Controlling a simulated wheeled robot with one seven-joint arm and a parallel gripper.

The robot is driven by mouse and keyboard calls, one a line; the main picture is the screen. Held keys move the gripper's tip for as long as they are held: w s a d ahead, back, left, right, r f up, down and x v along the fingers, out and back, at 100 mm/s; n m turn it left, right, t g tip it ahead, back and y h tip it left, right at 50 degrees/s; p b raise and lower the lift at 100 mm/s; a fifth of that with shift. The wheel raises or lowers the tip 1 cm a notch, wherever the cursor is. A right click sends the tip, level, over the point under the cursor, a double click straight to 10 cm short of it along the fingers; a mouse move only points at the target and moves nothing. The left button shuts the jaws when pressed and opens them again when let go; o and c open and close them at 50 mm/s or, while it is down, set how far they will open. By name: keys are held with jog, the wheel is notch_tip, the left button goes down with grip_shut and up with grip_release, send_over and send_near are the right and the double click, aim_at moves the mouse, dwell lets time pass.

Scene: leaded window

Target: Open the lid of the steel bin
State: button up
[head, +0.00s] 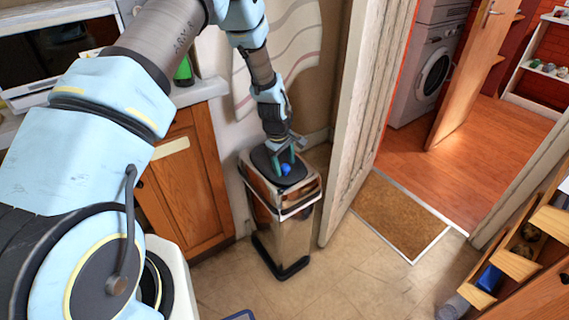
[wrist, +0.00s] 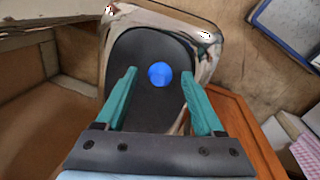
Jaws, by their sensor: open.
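The steel bin (head: 290,231) stands upright on the floor in the head view, shiny with a black base. Its lid (head: 263,159) is a dark panel in a steel rim and lies flat on top. In the wrist view the lid (wrist: 142,60) fills the middle. A round blue knob-like thing (head: 286,169) sits on the lid; it also shows in the wrist view (wrist: 160,75). My gripper (head: 283,163) is over the lid, pointing down. In the wrist view its green fingers (wrist: 159,82) are apart, one on each side of the blue thing, with gaps. Contact cannot be told.
A wooden cabinet (head: 187,188) stands left of the bin. An open white door (head: 362,120) is close on its right. A brown doormat (head: 400,215) lies in the doorway. Bare tiled floor (head: 345,275) lies in front of the bin.

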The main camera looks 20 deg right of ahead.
jog(key=shift+d+f, duration=0.1)
jog(key=shift+f, duration=0.4)
grip_shut()
dwell(1.2)
